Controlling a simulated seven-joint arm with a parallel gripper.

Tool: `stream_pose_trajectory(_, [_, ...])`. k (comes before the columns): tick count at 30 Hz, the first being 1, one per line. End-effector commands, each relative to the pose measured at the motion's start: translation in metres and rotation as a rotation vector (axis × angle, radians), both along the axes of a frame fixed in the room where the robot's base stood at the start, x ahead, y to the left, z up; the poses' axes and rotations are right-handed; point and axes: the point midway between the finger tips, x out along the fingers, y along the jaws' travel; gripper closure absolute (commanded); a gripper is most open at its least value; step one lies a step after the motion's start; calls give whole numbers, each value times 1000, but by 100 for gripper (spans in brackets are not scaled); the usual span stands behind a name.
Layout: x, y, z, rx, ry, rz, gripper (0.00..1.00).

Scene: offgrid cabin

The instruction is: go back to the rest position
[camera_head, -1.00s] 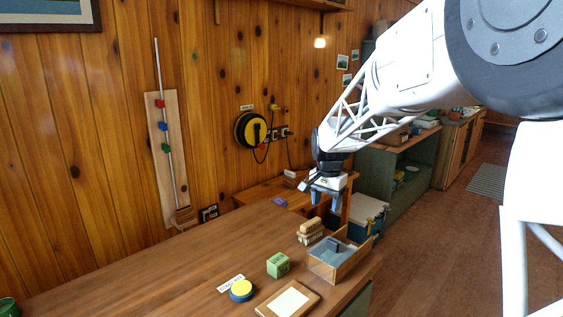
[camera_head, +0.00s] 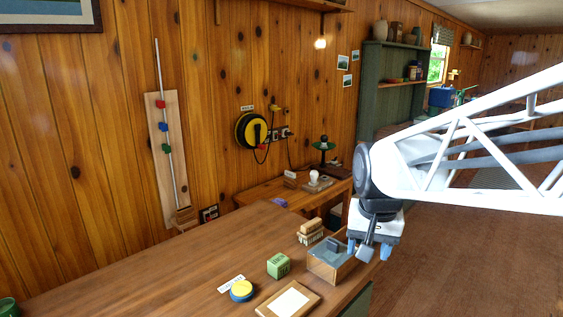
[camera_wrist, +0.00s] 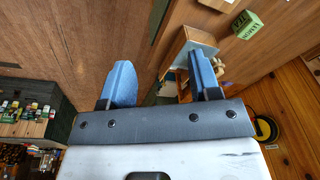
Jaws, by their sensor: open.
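My gripper (camera_head: 369,250) hangs at the right end of the wooden table (camera_head: 190,255), close to the open box (camera_head: 325,272) in the head view. In the wrist view its two blue fingers (camera_wrist: 163,75) stand apart with nothing held between them. The box's near corner seems partly behind the gripper in the head view; I cannot tell the exact gap. In the wrist view the box (camera_wrist: 190,40) shows beyond the right finger and is partly hidden by it.
A green box (camera_head: 278,266), a yellow-and-blue round thing (camera_head: 241,290), a wooden frame with a white sheet (camera_head: 288,302) and a brush-like block (camera_head: 310,231) are on the table. A side table (camera_head: 290,190) stands behind. Floor (camera_head: 450,260) to the right is clear.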

Motion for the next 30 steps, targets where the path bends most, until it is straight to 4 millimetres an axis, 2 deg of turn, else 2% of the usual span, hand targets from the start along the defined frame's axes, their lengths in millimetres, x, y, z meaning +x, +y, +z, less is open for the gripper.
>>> stream_pose_trajectory(1, [-16,-2,-1,-4,-7,18,43])
stream_pose_trajectory(3, [-34,-3,-4,-9,-15,43,43])
stream_pose_trajectory(15, [-132,-11,-30,-42,-54,183,43])
stream_pose_trajectory(21, [-158,-12,-40,-52,-66,223,43])
stream_pose_trajectory(30, [-163,-13,-43,-55,-67,234,43])
